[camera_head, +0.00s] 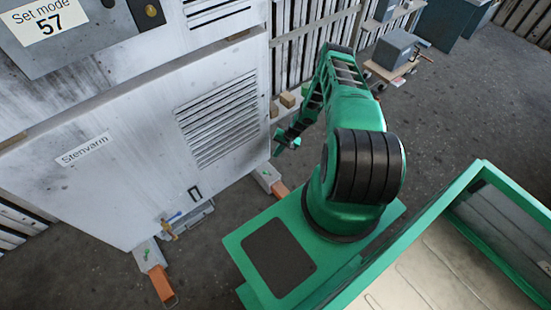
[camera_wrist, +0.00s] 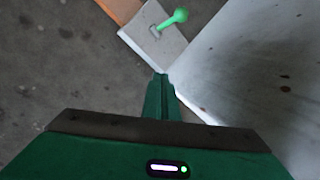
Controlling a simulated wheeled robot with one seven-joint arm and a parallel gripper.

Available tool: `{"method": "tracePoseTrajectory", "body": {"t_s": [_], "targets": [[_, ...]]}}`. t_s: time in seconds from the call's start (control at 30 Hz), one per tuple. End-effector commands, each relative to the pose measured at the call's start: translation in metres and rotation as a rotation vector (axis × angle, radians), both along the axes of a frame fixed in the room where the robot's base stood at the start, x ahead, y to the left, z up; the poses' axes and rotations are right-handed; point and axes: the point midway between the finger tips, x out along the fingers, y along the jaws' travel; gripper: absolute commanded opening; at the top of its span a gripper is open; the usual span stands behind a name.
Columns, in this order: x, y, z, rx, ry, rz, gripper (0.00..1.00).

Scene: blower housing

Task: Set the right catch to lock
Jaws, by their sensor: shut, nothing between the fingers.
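The right catch (camera_head: 265,178) is a pale block at the foot of the grey housing, with a small green lever and an orange end piece (camera_head: 281,190). What looks like the same catch (camera_wrist: 150,44) is at the top of the wrist view. Its green lever (camera_wrist: 168,23) ends in a round knob and points up and right. My gripper (camera_wrist: 161,80) is shut and empty, with its tips beside the housing's edge, below the block in the picture and apart from the lever. In the head view my gripper (camera_head: 284,143) hangs by the housing's right side.
The housing (camera_head: 130,150) carries a louvred vent (camera_head: 220,120). A left catch (camera_head: 150,255) with an orange end sits at its lower front, near a small latch with a blue part (camera_head: 175,217). A cart with a grey box (camera_head: 396,48) stands behind my arm. Floor between the catches is clear.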

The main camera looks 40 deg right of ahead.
Motion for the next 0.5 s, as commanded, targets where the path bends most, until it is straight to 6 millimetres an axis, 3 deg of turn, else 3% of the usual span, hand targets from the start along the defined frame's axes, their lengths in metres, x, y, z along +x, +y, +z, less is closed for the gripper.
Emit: {"method": "tracePoseTrajectory", "body": {"t_s": [0.07, 0.5], "targets": [[0.006, -0.003, 0.004, -0.001, -0.001, 0.004, 0.00], [-0.010, 0.038, 0.049, 0.002, 0.001, 0.005, 0.00]]}}
